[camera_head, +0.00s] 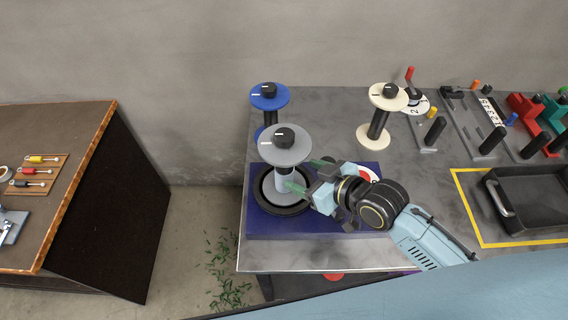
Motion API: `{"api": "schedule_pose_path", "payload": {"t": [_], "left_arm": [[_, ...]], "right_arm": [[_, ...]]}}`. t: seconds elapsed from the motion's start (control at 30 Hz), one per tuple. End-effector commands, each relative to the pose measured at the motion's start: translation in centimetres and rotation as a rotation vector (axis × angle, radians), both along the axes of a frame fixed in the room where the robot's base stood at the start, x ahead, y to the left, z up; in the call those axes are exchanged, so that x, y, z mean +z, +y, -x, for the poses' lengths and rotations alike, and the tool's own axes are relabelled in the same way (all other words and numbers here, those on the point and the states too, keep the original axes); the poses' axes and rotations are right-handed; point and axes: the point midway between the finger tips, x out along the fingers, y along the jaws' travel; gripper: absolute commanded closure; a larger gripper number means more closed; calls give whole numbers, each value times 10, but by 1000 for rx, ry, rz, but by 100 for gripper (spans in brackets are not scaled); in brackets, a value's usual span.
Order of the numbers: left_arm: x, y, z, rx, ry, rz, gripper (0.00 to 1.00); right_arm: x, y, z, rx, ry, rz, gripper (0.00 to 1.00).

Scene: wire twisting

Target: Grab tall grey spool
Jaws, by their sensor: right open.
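The tall grey spool (287,155) stands upright on the round black base of a dark blue platform (322,222) at the table's left front. It has a grey top disc with a black knob. My right gripper (301,174) reaches in from the right, and its green-tipped fingers are open at the spool's stem, below the top disc. They look to be on either side of the stem, but I cannot tell whether they touch it. Part of the spool's lower disc is hidden by the gripper. My left gripper is not in view.
A blue spool (269,97) stands behind the grey one, and a cream spool (389,97) stands further right. A black tray (530,195) sits inside yellow tape at the right. Fixtures with black posts line the back right. A separate brown table (62,205) is at the left.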

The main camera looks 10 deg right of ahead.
Motion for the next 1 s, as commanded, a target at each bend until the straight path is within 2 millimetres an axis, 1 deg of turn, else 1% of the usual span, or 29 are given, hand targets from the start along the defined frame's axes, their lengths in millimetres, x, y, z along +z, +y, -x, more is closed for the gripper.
{"api": "schedule_pose_path", "payload": {"t": [0.03, 0.17, 0.27, 0.4, 0.5, 0.63, 0.73, 0.93, 0.97, 1.0], "left_arm": [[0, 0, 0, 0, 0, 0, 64], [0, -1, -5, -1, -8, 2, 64], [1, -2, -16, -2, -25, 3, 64], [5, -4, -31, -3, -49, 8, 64], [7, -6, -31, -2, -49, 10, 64], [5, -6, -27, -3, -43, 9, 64], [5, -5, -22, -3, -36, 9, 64], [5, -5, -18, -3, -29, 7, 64], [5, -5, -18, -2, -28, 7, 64], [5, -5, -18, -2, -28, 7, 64]], "right_arm": [[-3, 3, -6, -2, -1, 0, 35], [-9, 10, -14, -1, -1, 0, 35], [-11, 12, -17, -1, 0, 0, 35], [-17, 23, -28, -1, 1, -1, 35], [-24, 33, -36, -1, 1, -1, 35], [-32, 39, -47, -2, -1, 1, 35], [-34, 41, -50, -2, 0, 1, 35], [-34, 41, -50, 0, 0, 2, 35], [-34, 41, -50, 0, 0, 2, 36], [-34, 41, -50, 0, 0, 2, 42]]}}
